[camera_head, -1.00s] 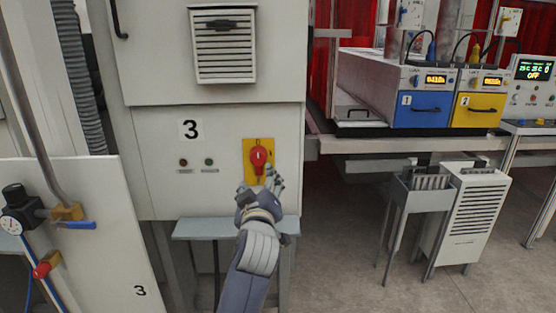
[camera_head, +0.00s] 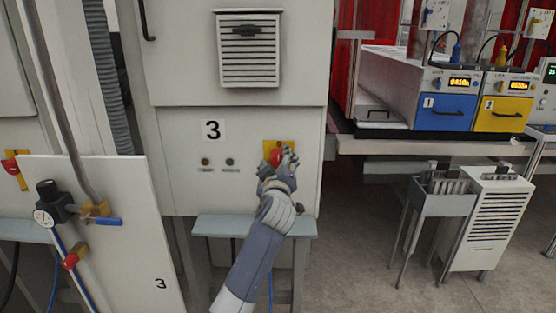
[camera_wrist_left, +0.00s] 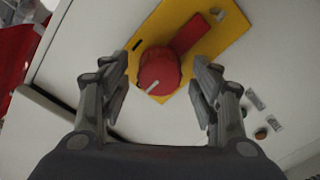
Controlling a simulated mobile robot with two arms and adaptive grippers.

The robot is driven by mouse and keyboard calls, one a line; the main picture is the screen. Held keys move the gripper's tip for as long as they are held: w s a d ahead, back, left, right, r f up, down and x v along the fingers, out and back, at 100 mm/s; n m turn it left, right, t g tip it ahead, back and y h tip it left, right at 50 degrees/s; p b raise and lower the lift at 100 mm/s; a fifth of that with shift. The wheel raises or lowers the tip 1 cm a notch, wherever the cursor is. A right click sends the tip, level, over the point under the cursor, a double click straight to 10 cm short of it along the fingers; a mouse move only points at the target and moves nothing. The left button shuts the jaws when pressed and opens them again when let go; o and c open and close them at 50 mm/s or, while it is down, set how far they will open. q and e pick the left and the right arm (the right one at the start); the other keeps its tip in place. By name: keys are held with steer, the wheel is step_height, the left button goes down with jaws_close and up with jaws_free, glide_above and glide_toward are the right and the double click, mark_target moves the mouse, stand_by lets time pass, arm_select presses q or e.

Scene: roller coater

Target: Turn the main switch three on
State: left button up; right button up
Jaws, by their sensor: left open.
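The main switch three is a red rotary knob (camera_head: 276,156) on a yellow plate (camera_head: 270,147), on the cabinet panel marked 3. In the left wrist view the red knob (camera_wrist_left: 159,71) has a white mark and sits on the yellow plate (camera_wrist_left: 225,28). My left gripper (camera_head: 283,157) is at the switch and partly hides it in the head view. In the left wrist view my left gripper (camera_wrist_left: 163,85) is open, with one finger on each side of the knob. Whether the fingers touch it cannot be told. My right gripper is not in view.
Two small indicators (camera_head: 217,162) sit left of the switch. A blue-grey shelf (camera_head: 225,226) is below the panel. A white board with a gauge and valve (camera_head: 105,250) stands at the left. Coater units (camera_head: 444,112) and a white heater (camera_head: 497,215) are at the right.

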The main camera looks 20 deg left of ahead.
arm_select(q)
steer(key=shift+w, duration=0.3)
steer(key=shift+c, duration=0.2)
steer(key=c, duration=1)
